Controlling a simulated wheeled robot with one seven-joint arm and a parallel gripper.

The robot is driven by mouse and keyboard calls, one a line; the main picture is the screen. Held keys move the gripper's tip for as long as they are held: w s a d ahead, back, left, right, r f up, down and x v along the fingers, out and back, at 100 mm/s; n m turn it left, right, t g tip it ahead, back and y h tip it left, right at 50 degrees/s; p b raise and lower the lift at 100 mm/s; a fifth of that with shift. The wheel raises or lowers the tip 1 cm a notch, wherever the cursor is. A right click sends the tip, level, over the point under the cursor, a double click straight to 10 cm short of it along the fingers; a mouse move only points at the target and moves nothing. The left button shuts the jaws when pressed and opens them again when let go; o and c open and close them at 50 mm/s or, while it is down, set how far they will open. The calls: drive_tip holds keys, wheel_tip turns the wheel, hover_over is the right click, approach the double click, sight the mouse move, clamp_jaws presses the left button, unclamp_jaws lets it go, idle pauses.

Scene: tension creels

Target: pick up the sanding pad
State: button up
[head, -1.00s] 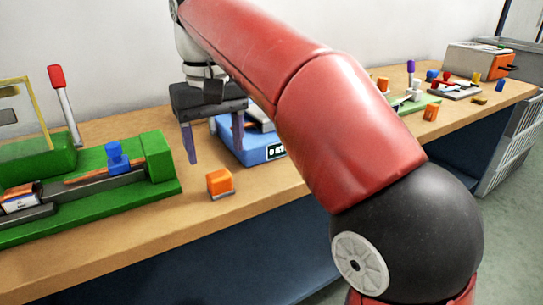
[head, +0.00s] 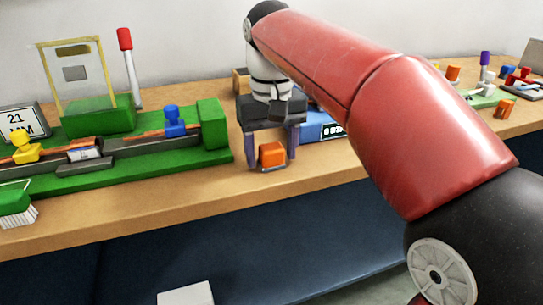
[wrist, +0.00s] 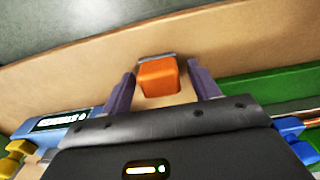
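The sanding pad looks to be the small orange block with a thin grey base (head: 272,154), resting on the wooden bench near its front edge. In the wrist view the orange block (wrist: 158,78) shows between my two purple fingers. My gripper (head: 271,162) is open, with a finger on either side of the pad and a visible gap to it in the wrist view. It points down; I cannot tell exactly how low the fingertips are against the pad.
A green fixture (head: 213,132) with a blue knob (head: 174,121) stands close left of my gripper. A blue box with a display (head: 318,126) stands just behind and right. A green-topped brush (head: 16,204) lies far left. The bench (head: 170,205) is bare in front.

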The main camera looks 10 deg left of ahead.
sight(271, 146)
drive_tip(key=c, duration=1)
drive_tip(key=shift+o, duration=0.2)
drive_tip(key=shift+r, duration=0.1)
wheel_tip(271, 146, up, 8)
drive_tip(key=p, duration=0.2)
drive_tip(key=shift+w+r+p, duration=0.1)
drive_tip(key=shift+p, duration=0.3)
drive_tip(key=shift+r, duration=0.85)
drive_tip(key=o, duration=0.5)
drive_tip(key=c, duration=0.3)
drive_tip(key=shift+c, duration=0.2)
